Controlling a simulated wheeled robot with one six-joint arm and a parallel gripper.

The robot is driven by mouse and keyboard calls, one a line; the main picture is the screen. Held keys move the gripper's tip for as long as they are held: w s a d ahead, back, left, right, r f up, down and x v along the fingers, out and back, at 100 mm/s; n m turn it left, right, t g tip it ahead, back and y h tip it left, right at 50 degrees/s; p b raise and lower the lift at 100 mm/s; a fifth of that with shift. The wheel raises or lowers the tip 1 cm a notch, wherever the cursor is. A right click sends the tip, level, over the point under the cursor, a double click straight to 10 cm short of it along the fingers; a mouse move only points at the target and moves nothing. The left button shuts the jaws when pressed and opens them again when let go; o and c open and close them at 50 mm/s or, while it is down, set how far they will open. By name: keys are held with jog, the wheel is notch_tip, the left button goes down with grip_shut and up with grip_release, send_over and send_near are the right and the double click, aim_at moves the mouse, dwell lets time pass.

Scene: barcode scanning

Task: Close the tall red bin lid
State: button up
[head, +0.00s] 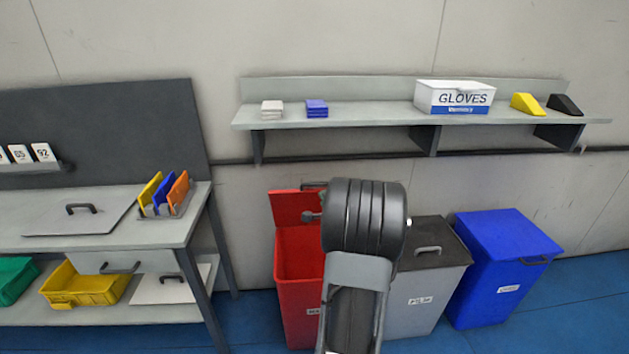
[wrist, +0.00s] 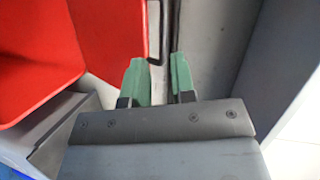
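The tall red bin (head: 299,300) stands on the floor left of the grey bin. Its red lid (head: 296,207) is raised, tilted up at the back against the wall side, and the bin's mouth is open. My arm covers the right part of the bin and lid in the head view. In the wrist view my gripper (wrist: 158,80) has two green fingertips set apart with a narrow gap. Red surfaces (wrist: 40,55) fill the left of that view, and a pale strip shows behind the gap. I see nothing clearly held.
A grey bin (head: 420,295) with a dark closed lid and a blue closed bin (head: 500,265) stand to the right. A wall shelf (head: 370,117) with a gloves box (head: 454,97) hangs above. A workbench (head: 150,235) stands left.

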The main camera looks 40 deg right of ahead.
aim_at(314, 184)
jog(key=shift+m+t+y, duration=0.3)
jog(key=shift+m+t, duration=0.2)
jog(key=shift+m, duration=0.2)
jog(key=x, duration=0.4)
jog(key=d+x, duration=0.1)
jog(key=x, duration=0.3)
jog(key=d+b+x, duration=0.1)
jog(key=x, duration=0.3)
jog(key=shift+d+f, duration=0.2)
jog(key=shift+d, duration=0.05)
grip_shut()
